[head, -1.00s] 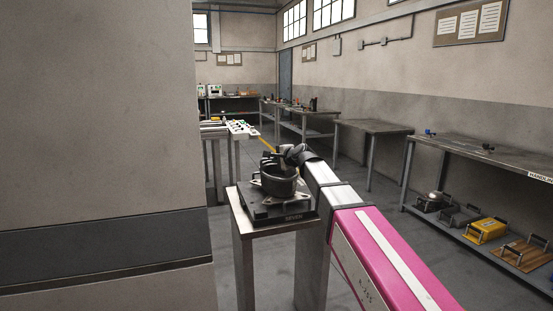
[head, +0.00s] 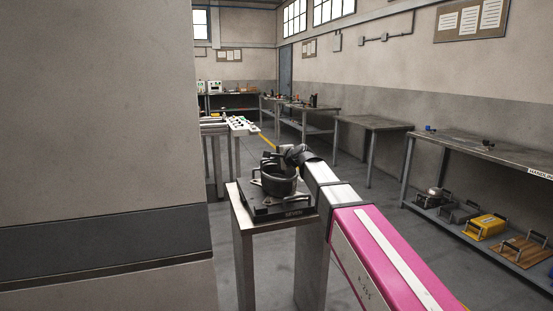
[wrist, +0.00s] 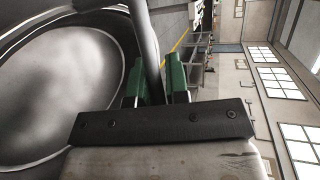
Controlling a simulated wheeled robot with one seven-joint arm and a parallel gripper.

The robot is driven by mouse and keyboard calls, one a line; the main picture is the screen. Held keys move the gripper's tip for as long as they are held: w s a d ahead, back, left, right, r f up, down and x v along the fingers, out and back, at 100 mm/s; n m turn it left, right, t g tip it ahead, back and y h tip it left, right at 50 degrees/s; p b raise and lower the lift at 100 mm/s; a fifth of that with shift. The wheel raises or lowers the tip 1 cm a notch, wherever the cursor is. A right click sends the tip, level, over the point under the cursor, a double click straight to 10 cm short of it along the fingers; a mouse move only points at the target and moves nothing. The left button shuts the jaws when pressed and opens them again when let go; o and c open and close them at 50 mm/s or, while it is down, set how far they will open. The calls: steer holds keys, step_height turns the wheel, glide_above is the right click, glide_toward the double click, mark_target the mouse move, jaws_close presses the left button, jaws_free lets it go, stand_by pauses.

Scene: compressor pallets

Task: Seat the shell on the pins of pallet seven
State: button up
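The shell (head: 277,185) is a dark, round, open pot with light lugs around it. In the head view it stands over the black pallet seven (head: 262,214), marked SEVEN, on a narrow pedestal. The pins are hidden, and I cannot tell whether the shell rests on them or hovers just above. My gripper (head: 283,155) is at the shell's far right rim. In the wrist view, my gripper's green finger pads (wrist: 157,85) are on either side of the shell wall (wrist: 145,45), closed close around it. The shell's grey inside (wrist: 60,95) fills the left of that view.
A large wall or pillar (head: 100,120) blocks the left side. More tables (head: 372,127) stand behind. The floor between pedestal and bench is clear.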

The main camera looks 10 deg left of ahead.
steer(key=o, duration=0.4)
steer(key=shift+r, duration=0.1)
steer(key=v, duration=1)
steer(key=shift+s+d, duration=0.2)
steer(key=shift+d, duration=0.1)
